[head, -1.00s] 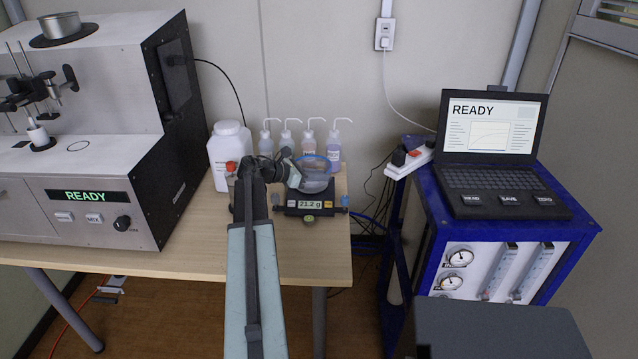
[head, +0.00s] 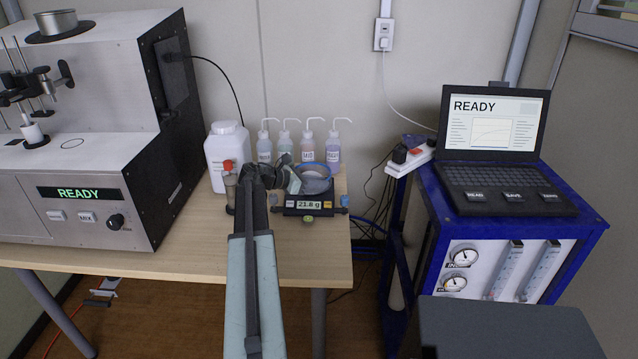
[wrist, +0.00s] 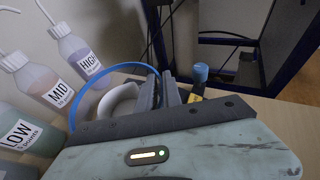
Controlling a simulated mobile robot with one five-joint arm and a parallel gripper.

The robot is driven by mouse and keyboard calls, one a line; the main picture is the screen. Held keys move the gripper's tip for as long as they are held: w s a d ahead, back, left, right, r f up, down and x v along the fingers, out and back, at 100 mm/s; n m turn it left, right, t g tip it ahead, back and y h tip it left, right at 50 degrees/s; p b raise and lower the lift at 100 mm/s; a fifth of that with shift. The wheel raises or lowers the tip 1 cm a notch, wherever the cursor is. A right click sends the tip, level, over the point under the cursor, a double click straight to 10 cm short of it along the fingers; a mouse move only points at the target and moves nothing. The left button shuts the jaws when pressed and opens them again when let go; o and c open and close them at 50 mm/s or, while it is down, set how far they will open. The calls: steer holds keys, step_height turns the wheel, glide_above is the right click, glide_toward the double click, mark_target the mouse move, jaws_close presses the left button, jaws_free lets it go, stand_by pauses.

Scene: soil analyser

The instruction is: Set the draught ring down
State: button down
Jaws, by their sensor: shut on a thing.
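The draught ring (head: 322,184) is a clear ring with a blue rim, over the pan area of the balance (head: 310,206) on the wooden table. The balance display reads 21.8 g. My gripper (head: 293,180) comes in from the left and is shut on the ring's near left side. In the wrist view, the blue rim (wrist: 104,77) curves away to the left from my gripper (wrist: 168,88). A pale rounded thing shows inside the ring there. My gripper hides part of the ring, and I cannot tell whether its lower edge touches the balance.
Several wash bottles (head: 307,152) stand close behind the ring. A large white bottle (head: 228,158) stands at left, with a small red-topped container (head: 230,190) before it. The analyser (head: 90,150) fills the left. The table's right edge is close to the balance.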

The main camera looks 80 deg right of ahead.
steer(key=shift+f, duration=0.35)
steer(key=c, duration=1.5)
jaws_free()
steer(key=shift+r, duration=0.3)
steer(key=shift+r+p, duration=0.6)
steer(key=shift+p, duration=0.05)
steer(key=shift+p+v, duration=1.9)
steer(key=shift+v, duration=4.1)
steer(key=shift+f, duration=0.2)
